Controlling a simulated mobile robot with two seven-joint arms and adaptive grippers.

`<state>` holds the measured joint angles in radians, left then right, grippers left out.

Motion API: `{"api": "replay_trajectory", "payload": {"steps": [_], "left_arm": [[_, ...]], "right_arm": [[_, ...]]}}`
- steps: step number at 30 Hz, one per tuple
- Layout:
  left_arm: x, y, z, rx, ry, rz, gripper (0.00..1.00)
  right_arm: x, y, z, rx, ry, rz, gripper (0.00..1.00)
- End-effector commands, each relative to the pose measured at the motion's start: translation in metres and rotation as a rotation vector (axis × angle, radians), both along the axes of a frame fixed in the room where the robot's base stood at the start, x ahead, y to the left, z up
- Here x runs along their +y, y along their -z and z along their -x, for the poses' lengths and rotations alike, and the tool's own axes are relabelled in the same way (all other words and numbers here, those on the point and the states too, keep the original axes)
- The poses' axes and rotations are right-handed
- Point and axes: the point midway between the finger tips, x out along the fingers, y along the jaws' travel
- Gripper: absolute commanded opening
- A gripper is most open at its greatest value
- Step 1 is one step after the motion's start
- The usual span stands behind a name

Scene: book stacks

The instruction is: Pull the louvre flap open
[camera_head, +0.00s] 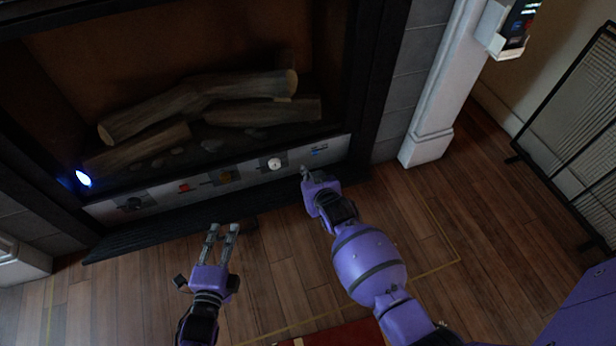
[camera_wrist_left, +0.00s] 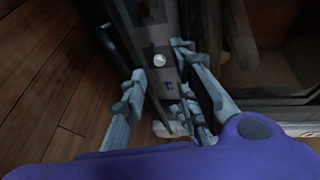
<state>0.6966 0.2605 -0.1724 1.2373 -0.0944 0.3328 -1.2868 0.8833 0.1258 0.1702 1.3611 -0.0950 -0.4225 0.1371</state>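A long dark ribbed strip (camera_head: 150,239), which looks like the louvre flap, runs along the bottom of the fireplace under the control panel (camera_head: 160,196). I cannot tell how far it stands open. My left gripper (camera_head: 222,228) is open and empty, its two fingers apart, just in front of the strip. In the left wrist view its fingers (camera_wrist_left: 160,72) frame the panel, and a dark bar (camera_wrist_left: 118,45) lies beyond the left finger. My right gripper (camera_head: 304,171) is by the panel's right end; its fingers are too small to read.
A round white knob (camera_head: 274,164), a red switch (camera_head: 184,187) and a blue mark (camera_head: 320,152) are on the panel. Logs (camera_head: 200,98) lie in the firebox above. A white pillar (camera_head: 432,130) and a black mesh screen (camera_head: 580,130) stand right. Wooden floor in front is mostly clear.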

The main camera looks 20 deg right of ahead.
Motion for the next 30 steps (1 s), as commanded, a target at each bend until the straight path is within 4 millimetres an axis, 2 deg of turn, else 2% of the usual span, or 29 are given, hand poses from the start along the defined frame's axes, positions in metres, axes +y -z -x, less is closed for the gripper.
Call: {"api": "replay_trajectory", "payload": {"steps": [3,11,14,16,20,22,26,30], "left_arm": [[0.011,-0.003,0.024,0.003,-0.002,-0.001,0.27],[0.023,-0.009,0.052,0.006,-0.003,-0.002,0.27],[0.029,0.001,0.068,0.028,-0.007,-0.007,0.27],[0.036,0.016,0.091,0.066,-0.016,-0.013,0.27],[0.052,0.043,0.158,0.157,-0.043,-0.017,0.27],[0.062,0.052,0.2,0.216,-0.068,-0.015,0.27],[0.079,0.058,0.275,0.36,-0.148,0.041,0.27],[0.097,0.052,0.351,0.544,-0.283,0.154,0.27]], "right_arm": [[0.001,-0.001,-0.001,-0.002,-0.001,-0.001,0.0],[0.001,-0.002,-0.001,-0.004,0.0,-0.001,0.0],[0.001,-0.002,-0.001,-0.005,0.0,-0.001,0.0],[0.001,-0.002,-0.001,-0.005,0.0,-0.001,0.0],[0.001,-0.002,-0.001,-0.005,0.0,-0.001,0.0],[0.001,-0.002,-0.001,-0.005,0.0,-0.001,0.0],[0.001,-0.002,-0.001,-0.005,0.0,-0.001,0.0],[0.001,-0.002,-0.001,-0.005,0.0,-0.001,0.0]]}}
